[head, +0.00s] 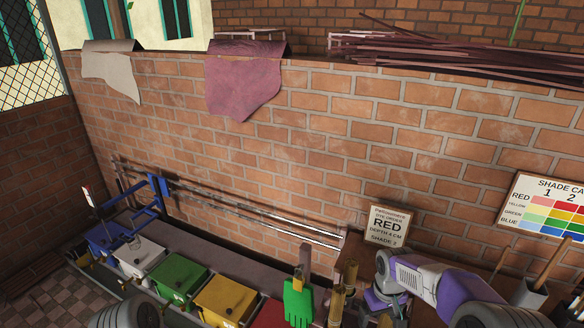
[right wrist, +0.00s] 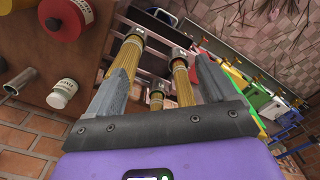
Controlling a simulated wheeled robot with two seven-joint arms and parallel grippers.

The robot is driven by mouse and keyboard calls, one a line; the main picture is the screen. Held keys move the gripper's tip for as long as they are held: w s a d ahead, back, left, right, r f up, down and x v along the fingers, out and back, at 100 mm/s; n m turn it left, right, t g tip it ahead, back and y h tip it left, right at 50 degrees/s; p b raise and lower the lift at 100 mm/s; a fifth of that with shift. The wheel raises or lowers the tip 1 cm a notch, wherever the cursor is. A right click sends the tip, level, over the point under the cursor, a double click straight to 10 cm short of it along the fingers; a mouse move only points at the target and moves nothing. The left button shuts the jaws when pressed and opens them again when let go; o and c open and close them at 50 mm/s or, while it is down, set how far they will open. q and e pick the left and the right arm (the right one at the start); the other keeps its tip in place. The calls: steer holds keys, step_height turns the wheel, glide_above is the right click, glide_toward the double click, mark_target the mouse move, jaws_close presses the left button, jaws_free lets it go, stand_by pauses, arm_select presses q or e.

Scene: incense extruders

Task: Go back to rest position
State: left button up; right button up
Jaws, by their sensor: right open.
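My right arm comes in from the lower right in the head view, with its gripper (head: 384,300) pointing down and left over the bench, partly hidden by its own wrist. In the right wrist view, my right gripper (right wrist: 170,55) has its two grey fingers spread apart. I cannot tell whether any touches a finger. My left gripper is not in view.
A row of bins runs along the wall, including a green bin (head: 180,280) and a yellow bin (head: 226,300). A green glove (head: 298,302) stands beside tan cylinders (head: 348,272). A RED sign (head: 388,226) stands behind. A red canister (right wrist: 66,16) and white jar (right wrist: 62,93) are near the gripper.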

steer(key=s+a+f+y+b, duration=0.1)
steer(key=a+f+b, duration=0.15)
steer(key=f, duration=0.95)
arm_select(q)
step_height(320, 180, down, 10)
steer(key=b, duration=0.7)
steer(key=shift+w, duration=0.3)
arm_select(e)
steer(key=s+a+f+m+y, duration=0.1)
steer(key=s+a+f+m, duration=0.1)
steer(key=s+a+f, duration=0.3)
steer(key=s+a+f+m+y, duration=0.2)
steer(key=s+a+f, duration=0.3)
steer(key=s+f, duration=0.9)
step_height(320, 180, down, 4)
steer(key=shift+a+r+m+t, duration=0.2)
steer(key=shift+r+m+t, duration=0.1)
steer(key=shift+m, duration=0.4)
